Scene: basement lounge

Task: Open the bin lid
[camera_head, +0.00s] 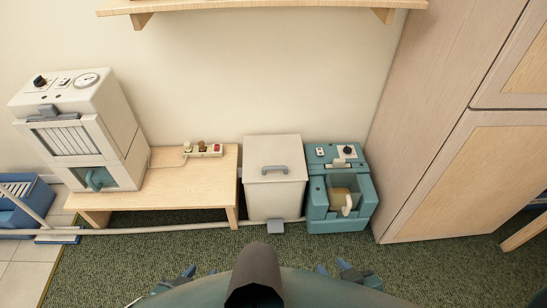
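The white bin (273,199) stands on the carpet against the wall, between the low wooden bench and a teal machine. A grey pedal (277,227) sticks out at the bin's foot. My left gripper (200,271) is low in the view, in front of the bin and to its left, with its fingertips apart. My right gripper (332,267) is low and to the right, also with its fingertips apart. Both are empty and away from the bin; my own body partly hides them.
The bench (190,180) carries a power strip (203,149) and a white machine (85,130). The teal machine (338,188) stands close to the bin's right side. A tall wooden cabinet (450,170) fills the right. A shelf (260,5) hangs above.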

